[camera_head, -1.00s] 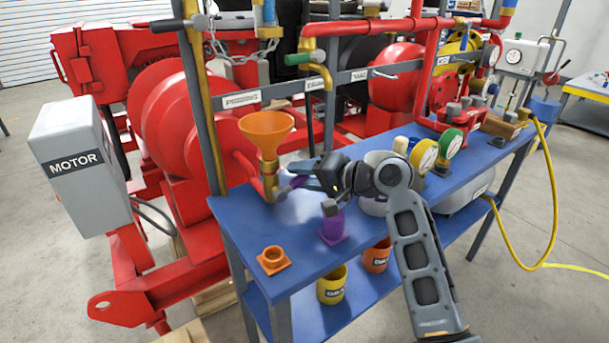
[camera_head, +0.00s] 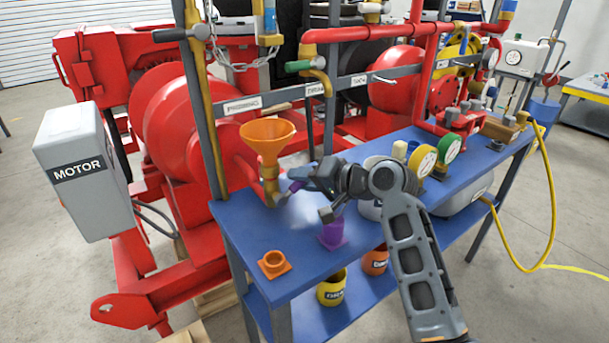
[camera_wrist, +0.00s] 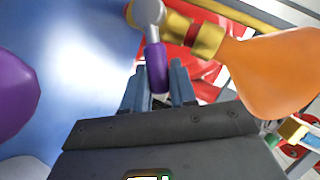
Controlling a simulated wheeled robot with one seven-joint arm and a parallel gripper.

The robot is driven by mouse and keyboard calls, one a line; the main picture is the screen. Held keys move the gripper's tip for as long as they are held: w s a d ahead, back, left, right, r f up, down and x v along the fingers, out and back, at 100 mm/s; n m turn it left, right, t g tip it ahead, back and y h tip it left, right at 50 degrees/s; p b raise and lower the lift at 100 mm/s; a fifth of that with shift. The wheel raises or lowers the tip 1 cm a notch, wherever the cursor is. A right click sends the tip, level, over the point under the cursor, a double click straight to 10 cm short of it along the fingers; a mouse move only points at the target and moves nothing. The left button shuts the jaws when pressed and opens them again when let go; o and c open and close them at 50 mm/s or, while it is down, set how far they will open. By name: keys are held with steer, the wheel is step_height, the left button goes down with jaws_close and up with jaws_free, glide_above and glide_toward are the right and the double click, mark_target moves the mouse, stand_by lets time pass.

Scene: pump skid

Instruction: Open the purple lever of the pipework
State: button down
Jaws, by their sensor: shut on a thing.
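The purple lever (camera_wrist: 156,65) points from a grey pivot on the brass valve (camera_wrist: 180,25) toward my gripper in the wrist view. The lever (camera_head: 297,186) shows only as a small piece in the head view, at the foot of the brass pipe under the orange funnel (camera_head: 267,133). My gripper (camera_wrist: 159,82) is shut on the lever's purple grip, with one blue-grey finger on each side. In the head view my gripper (camera_head: 304,176) is above the blue bench, just right of the pipe.
A purple socket (camera_head: 333,231) stands on the blue bench (camera_head: 230,220) close below my gripper. An orange socket (camera_head: 274,263) sits at the front left. Yellow and green gauges (camera_head: 424,160) stand to the right. Red pipework rises behind.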

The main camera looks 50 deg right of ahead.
steer(key=shift+w+a+r+n+h+p, duration=0.1)
steer(key=shift+a+r+n+h+p, duration=0.3)
steer(key=shift+r+n+p, duration=0.3)
steer(key=shift+a+n+g+h+p, duration=0.15)
steer(key=shift+n+g+h+p, duration=0.15)
steer(key=shift+g+p, duration=0.1)
steer(key=c, duration=1.1)
jaws_free()
steer(key=shift+o, duration=0.6)
steer(key=shift+w, duration=0.1)
